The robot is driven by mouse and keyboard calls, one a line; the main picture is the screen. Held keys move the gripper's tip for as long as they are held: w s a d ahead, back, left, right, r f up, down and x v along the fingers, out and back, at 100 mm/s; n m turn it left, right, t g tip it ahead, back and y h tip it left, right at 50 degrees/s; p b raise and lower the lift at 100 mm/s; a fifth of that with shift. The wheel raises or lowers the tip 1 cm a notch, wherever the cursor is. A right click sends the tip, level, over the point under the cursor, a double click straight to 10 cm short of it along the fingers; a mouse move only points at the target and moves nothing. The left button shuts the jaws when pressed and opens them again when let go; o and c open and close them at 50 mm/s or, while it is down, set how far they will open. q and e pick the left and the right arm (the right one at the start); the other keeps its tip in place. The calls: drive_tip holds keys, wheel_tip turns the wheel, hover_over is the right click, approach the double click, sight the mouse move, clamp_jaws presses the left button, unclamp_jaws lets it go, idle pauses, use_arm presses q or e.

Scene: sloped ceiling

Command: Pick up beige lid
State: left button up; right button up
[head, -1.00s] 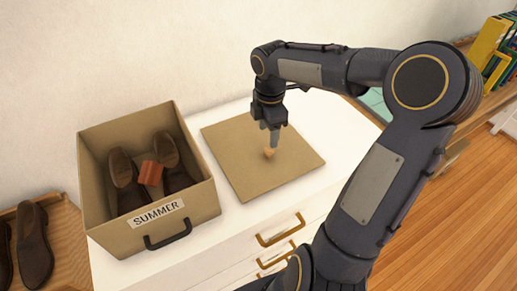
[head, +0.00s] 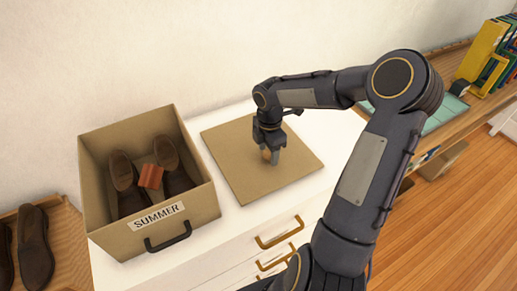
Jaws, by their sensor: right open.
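The beige lid (head: 239,175) is a flat square board lying on the white dresser top, right of the open box. A small tan knob (head: 266,155) shows near its middle, partly hidden by my gripper. My right gripper (head: 271,160) points down at the knob, with its fingers around or beside it; I cannot tell which. It is open. The lid rests flat on the dresser. My left gripper is not in view.
The beige box (head: 205,205) labelled SUMMER holds brown shoes (head: 126,183) and a reddish block (head: 151,176). The white dresser (head: 225,245) has brass handles. More shoes (head: 33,245) stand at lower left. Yellow and green books (head: 490,55) are on a shelf at right.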

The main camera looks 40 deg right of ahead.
drive_tip(key=shift+c, duration=0.5)
clamp_jaws()
drive_tip(key=shift+r, duration=0.15)
